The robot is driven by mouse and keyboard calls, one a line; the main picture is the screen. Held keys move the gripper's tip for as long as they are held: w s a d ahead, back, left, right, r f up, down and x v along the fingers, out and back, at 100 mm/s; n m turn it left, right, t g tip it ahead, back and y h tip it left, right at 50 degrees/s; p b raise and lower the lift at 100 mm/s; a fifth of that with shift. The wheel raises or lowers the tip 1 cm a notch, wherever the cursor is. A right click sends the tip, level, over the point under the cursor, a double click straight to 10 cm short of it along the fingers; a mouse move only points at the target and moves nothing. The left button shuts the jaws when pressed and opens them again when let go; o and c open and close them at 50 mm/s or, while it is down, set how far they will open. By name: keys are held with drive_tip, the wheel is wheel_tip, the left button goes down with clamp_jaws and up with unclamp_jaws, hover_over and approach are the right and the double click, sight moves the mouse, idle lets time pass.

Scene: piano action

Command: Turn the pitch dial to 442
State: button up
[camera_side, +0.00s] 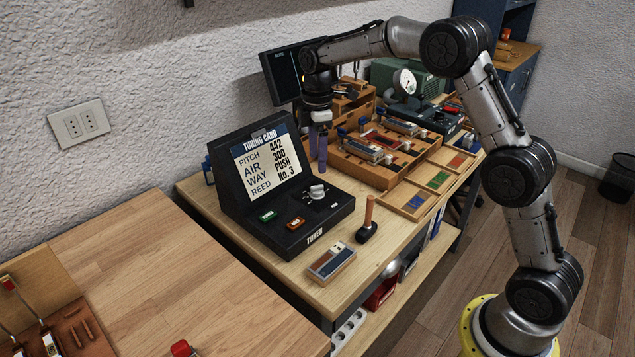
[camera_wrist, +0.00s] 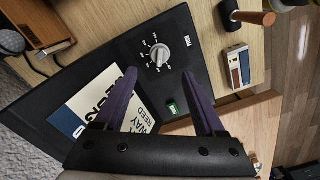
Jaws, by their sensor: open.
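The black tuner (camera_side: 262,240) stands on the wooden bench, with a sloped panel holding the tuning card (camera_side: 268,166). The card reads PITCH 442, AIR 300, WAY PUSH, REED No. 3. The pitch dial (camera_side: 317,191) is a pale knob on the tuner's flat top; it also shows in the wrist view (camera_wrist: 160,55) with white marks around it. The number it points to is too small to read. My gripper (camera_side: 318,155) has purple fingers, open and empty, pointing down above the dial and apart from it. In the wrist view the fingertips (camera_wrist: 161,76) lie either side of the space just below the dial.
A green button (camera_side: 268,216) and an orange button (camera_side: 296,223) sit on the tuner near the dial. A wooden-handled tool (camera_side: 368,222) and a small reed block (camera_side: 332,262) stand in front. Wooden racks (camera_side: 370,170) and a monitor (camera_side: 284,70) are behind.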

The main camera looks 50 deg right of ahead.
sight(318, 186)
wheel_tip(318, 186, down, 8)
drive_tip(key=shift+f, duration=0.15)
idle(0.3)
clamp_jaws()
